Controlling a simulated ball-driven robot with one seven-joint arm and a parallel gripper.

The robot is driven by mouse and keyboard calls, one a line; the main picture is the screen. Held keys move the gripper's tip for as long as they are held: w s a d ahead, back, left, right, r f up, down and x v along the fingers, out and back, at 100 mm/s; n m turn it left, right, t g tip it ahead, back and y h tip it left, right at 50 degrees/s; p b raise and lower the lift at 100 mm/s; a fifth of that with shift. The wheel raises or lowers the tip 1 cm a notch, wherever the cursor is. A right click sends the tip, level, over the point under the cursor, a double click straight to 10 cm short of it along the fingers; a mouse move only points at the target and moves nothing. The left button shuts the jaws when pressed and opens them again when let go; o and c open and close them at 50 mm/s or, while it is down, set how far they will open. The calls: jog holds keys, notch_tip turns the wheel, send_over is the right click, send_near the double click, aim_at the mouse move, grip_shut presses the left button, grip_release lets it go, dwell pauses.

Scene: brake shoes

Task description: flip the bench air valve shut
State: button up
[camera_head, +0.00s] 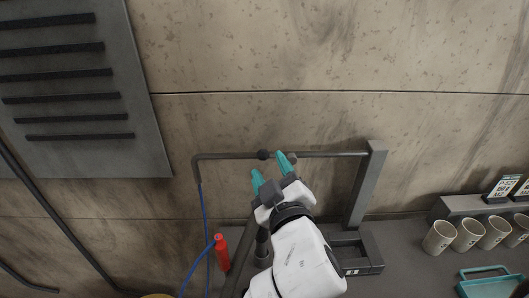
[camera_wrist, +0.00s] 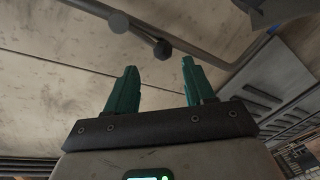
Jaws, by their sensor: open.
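A thin grey air pipe (camera_head: 225,156) runs level in front of the wall to a grey post (camera_head: 368,185). A dark round valve part (camera_head: 263,154) sits on the pipe. My gripper (camera_head: 270,171), with teal fingers, is open and empty just below it; the right finger reaches up to the pipe in the picture. In the wrist view a short bar with a dark knob (camera_wrist: 162,49) shows just beyond and between my open fingertips (camera_wrist: 158,65). The fingers look apart from the knob. My gripper hides part of the valve in the head view, so the lever's exact angle is unclear.
A blue hose (camera_head: 205,215) hangs from the pipe's left end. Several cups (camera_head: 440,237) and a teal tray (camera_head: 485,283) are at right. A slatted grey panel (camera_head: 75,95) is upper left.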

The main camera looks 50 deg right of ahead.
aim_at(266, 155)
jog(key=shift+p+x, duration=0.45)
jog(key=shift+x, duration=1.65)
jog(key=shift+s+d, duration=0.1)
grip_shut()
